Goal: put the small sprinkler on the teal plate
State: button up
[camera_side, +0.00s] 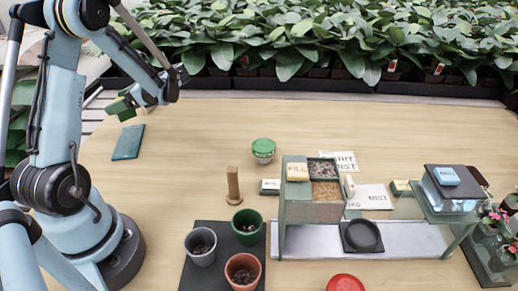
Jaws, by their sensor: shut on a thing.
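My gripper (138,97) is at the upper left, above the table. It is shut on a small green thing, which I take to be the small sprinkler (121,107); my fingers hide part of it. The teal plate (128,142) is a flat dark teal rectangle lying on the table at the left. The sprinkler is just above the plate's far side in the picture; I cannot tell its exact height over the table.
Three pots, one grey (201,247), one green (247,226) and one terracotta (244,271), stand on a dark mat at the front. A wooden post (233,186), a green-lidded jar (263,151) and a compartmented stand (297,207) are further right. The table around the plate is clear.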

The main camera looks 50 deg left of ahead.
aim_at(128, 118)
jog(key=shift+f, duration=3)
jog(key=shift+f, duration=0.1)
jog(key=o, duration=1.1)
